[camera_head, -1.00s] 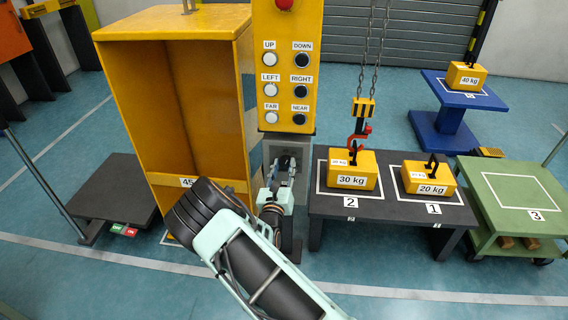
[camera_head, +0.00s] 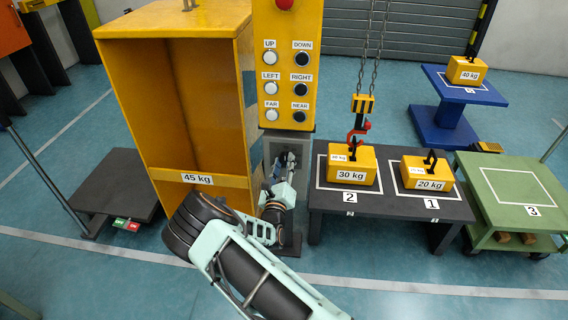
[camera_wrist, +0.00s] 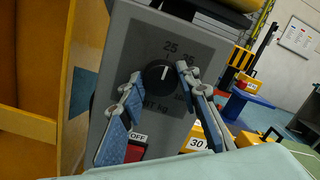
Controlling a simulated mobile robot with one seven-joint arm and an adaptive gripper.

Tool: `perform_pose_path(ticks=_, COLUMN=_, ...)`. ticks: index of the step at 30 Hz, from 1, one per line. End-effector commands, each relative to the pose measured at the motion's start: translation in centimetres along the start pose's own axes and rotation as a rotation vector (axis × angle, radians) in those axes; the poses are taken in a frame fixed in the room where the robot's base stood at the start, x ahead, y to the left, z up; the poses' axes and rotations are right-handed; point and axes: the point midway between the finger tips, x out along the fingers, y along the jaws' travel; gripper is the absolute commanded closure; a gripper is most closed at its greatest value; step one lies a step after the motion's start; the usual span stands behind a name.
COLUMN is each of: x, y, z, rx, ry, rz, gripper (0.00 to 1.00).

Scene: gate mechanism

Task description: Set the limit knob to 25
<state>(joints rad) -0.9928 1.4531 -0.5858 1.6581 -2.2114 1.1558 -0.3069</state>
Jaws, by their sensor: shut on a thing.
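The limit knob (camera_wrist: 155,80) is a round black dial with a white pointer line on a grey panel (camera_wrist: 112,60) in the wrist view. Its pointer aims up, close to the 25 mark (camera_wrist: 171,47); a 35 mark shows to the right, partly behind a fingertip. My gripper (camera_wrist: 158,76) has one finger on each side of the knob and is shut on it. The left side of the dial scale is hidden by a finger. In the head view my gripper (camera_head: 284,172) is at the grey box under the button panel, too small to show the knob.
A red switch marked OFF (camera_wrist: 136,150) sits below the knob, close to the left finger. A yellow 45 kg cabinet (camera_head: 198,179) stands left of the grey box. A dark table (camera_head: 385,205) with 30 kg and 20 kg weights stands to the right, with a hook above.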

Motion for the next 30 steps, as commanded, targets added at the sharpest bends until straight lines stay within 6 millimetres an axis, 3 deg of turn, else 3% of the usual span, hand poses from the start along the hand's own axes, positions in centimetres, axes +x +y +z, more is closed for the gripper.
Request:
perform_pose_path(ticks=5, x=-0.1, y=0.0, z=-0.1, rx=-0.003, ry=0.001, rz=0.001, gripper=0.94)
perform_pose_path(ticks=6, x=-0.1, y=0.0, z=-0.1, rx=-0.003, ry=0.001, rz=0.001, gripper=0.67)
perform_pose_path(ticks=10, x=0.0, y=0.0, z=-0.1, rx=-0.002, ry=0.001, rz=0.001, gripper=0.52)
perform_pose_path(ticks=21, x=-0.6, y=0.1, z=0.0, rx=-0.001, ry=0.000, rz=0.001, gripper=0.52)
perform_pose_path(ticks=26, x=-3.1, y=0.1, z=0.0, rx=-0.002, ry=0.001, rz=0.003, gripper=0.52)
perform_pose_path(ticks=30, x=-6.3, y=0.2, z=0.0, rx=-0.002, ry=0.001, rz=0.004, gripper=0.52)
